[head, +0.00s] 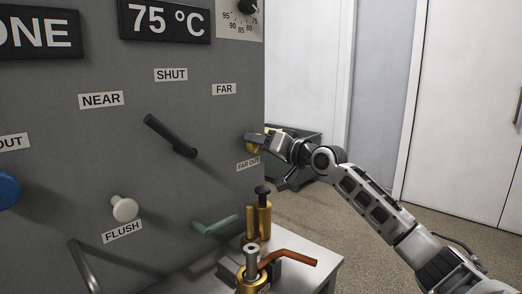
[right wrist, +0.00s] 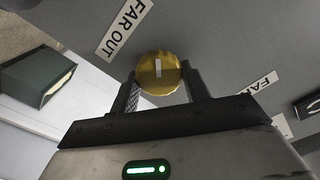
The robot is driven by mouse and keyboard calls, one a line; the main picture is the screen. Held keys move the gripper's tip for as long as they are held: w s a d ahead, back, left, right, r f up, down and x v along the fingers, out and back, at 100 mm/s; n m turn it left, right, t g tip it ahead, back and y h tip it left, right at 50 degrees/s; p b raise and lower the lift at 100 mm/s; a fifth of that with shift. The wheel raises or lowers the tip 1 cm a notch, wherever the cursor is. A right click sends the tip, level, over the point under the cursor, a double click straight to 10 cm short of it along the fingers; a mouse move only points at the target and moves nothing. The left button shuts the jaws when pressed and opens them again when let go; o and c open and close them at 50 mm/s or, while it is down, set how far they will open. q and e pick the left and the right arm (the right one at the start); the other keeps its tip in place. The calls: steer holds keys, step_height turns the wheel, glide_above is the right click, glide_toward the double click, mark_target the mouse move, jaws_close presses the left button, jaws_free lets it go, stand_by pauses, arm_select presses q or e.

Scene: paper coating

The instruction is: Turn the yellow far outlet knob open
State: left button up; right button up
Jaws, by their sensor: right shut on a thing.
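The yellow far outlet knob (head: 252,146) is on the right part of the grey panel, above the FAR OUT label (head: 248,164). In the right wrist view the knob (right wrist: 159,73) is a round yellow disc with a pale mark on its face. My right gripper (head: 262,142) reaches it from the right. Its two fingers stand on either side of the knob in the right wrist view (right wrist: 160,88), shut on it. The gripper hides part of the knob in the head view. My left gripper is not in view.
A black lever (head: 171,136) and a white FLUSH knob (head: 124,208) are on the panel to the left. Below, brass valves (head: 258,220) with green (head: 214,226) and orange-brown (head: 288,256) handles stand by a pale table (head: 318,248). A dark green bin (head: 306,146) stands behind my right arm.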

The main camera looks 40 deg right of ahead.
arm_select(q)
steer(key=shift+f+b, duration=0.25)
steer(key=shift+b, duration=0.25)
arm_select(e)
steer(key=n, duration=0.3)
steer(key=shift+a+f, duration=0.1)
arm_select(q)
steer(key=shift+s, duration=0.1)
arm_select(e)
steer(key=o, duration=1)
arm_select(q)
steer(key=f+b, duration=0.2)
steer(key=b, duration=0.1)
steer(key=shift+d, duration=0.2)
arm_select(e)
steer(key=s, duration=0.5)
steer(key=s+d, duration=0.1)
steer(key=s, duration=1)
steer(key=shift+d, duration=0.2)
